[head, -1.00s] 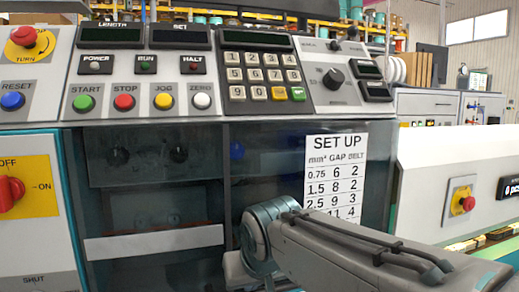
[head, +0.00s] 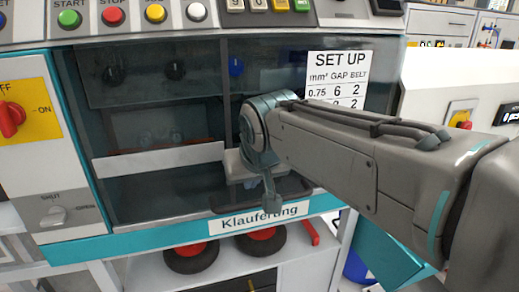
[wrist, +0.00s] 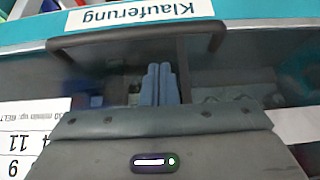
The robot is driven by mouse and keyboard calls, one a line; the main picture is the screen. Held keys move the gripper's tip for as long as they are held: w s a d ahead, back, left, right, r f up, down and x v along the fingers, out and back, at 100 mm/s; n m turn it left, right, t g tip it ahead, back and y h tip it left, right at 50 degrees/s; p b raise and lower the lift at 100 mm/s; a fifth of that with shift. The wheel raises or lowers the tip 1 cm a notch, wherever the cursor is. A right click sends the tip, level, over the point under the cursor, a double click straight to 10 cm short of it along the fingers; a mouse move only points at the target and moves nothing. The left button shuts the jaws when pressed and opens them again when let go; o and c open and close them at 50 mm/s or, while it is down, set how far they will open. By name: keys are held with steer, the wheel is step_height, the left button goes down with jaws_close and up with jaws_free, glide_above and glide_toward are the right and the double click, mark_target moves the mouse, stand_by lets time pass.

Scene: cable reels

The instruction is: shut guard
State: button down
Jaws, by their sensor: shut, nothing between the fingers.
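The guard (head: 160,205) is a dark see-through panel across the machine's front, carrying a white SET UP sheet (head: 336,73). Its lower edge lies close above the teal strip labelled Klauferung. A dark bar handle (head: 295,192) runs along the guard's bottom; it also shows in the wrist view (wrist: 130,38). My gripper (head: 271,197) hangs in front of the guard's lower part, near the handle. In the wrist view, its blue fingers (wrist: 160,84) are together and empty, short of the bar. I cannot tell whether the gripper touches the handle or whether the guard is fully down.
A grey lever (head: 54,216) with SHUT and OPEN marks is at the lower left. A red rotary switch (head: 10,117) is above it. Black and red reels (head: 192,255) sit on the shelf below. A white housing (head: 445,75) stands at the right.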

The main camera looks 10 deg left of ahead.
steer(key=w+p+v, duration=0.1)
steer(key=v, duration=1)
steer(key=d+f+m+g+h+p, duration=0.1)
steer(key=d+f+m+h+p, duration=0.2)
steer(key=d+p, duration=1)
steer(key=s+d+f+m+g+p, duration=0.2)
steer(key=s+d, duration=0.5)
steer(key=d, duration=0.5)
steer(key=shift+d+f+m+h+p, duration=0.3)
steer(key=shift+d+f+m+p, duration=0.1)
steer(key=shift+f+m, duration=0.35)
steer(key=shift+a, duration=0.1)
